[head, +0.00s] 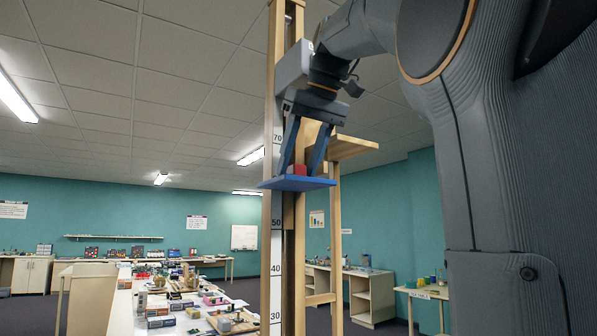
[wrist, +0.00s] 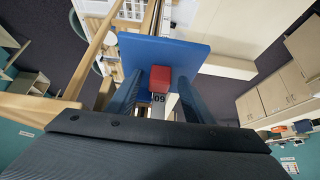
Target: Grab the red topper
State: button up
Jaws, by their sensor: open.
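The red topper (head: 300,170) is a small red block on a blue platform (head: 268,184) high on a wooden post. It also shows in the wrist view (wrist: 160,78), near the platform's closer edge. My gripper (head: 299,168) is open and points down at the platform. Its two dark fingers stand on either side of the red block, with a visible gap on each side in the wrist view. The fingertips are close to the platform; whether they touch it I cannot tell.
A tall wooden frame with a numbered scale (head: 277,240) stands right beside my gripper. A wooden shelf piece (head: 352,147) juts out just right of it. A long table (head: 122,310) with many small items is below. Side benches (head: 350,285) line the walls.

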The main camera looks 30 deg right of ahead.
jog(key=c, duration=1.1)
jog(key=shift+r, duration=0.1)
